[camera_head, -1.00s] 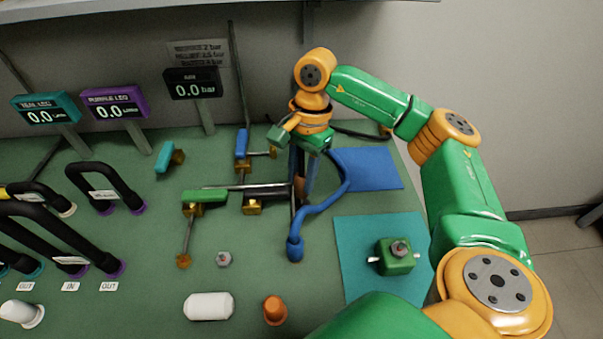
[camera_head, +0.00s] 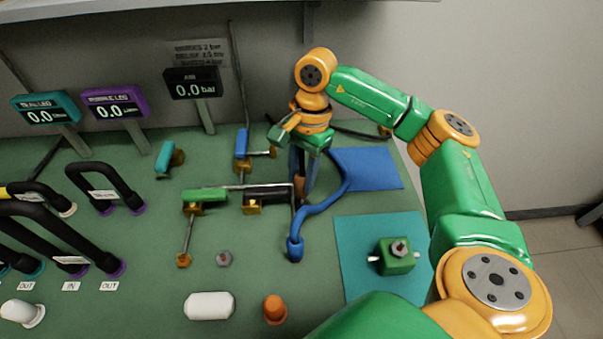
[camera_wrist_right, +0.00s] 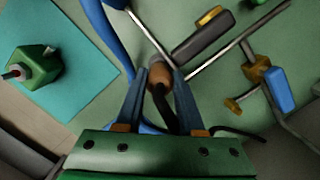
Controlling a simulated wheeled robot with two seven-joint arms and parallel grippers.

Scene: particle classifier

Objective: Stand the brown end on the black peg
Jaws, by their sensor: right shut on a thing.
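The brown end (camera_wrist_right: 159,74) is a short brown sleeve on a black hose (camera_wrist_right: 163,108), seen between the fingers in the right wrist view. My right gripper (camera_wrist_right: 160,78) is shut on it. In the head view the brown end (camera_head: 299,187) shows low between the blue-grey fingers of my right gripper (camera_head: 301,182), beside the corner of a thin grey pipe. The black peg is not clearly visible; the fingers and brown end cover the spot below them. I cannot tell whether the brown end touches anything beneath. My left gripper is out of view.
A blue hose (camera_head: 324,206) curves close by, its end standing on the bench. Valves with a black handle (camera_head: 268,193) and a green handle (camera_head: 205,196) lie to the left. A teal mat (camera_head: 352,275) holds a green block (camera_head: 397,262). A blue mat (camera_head: 375,170) lies right.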

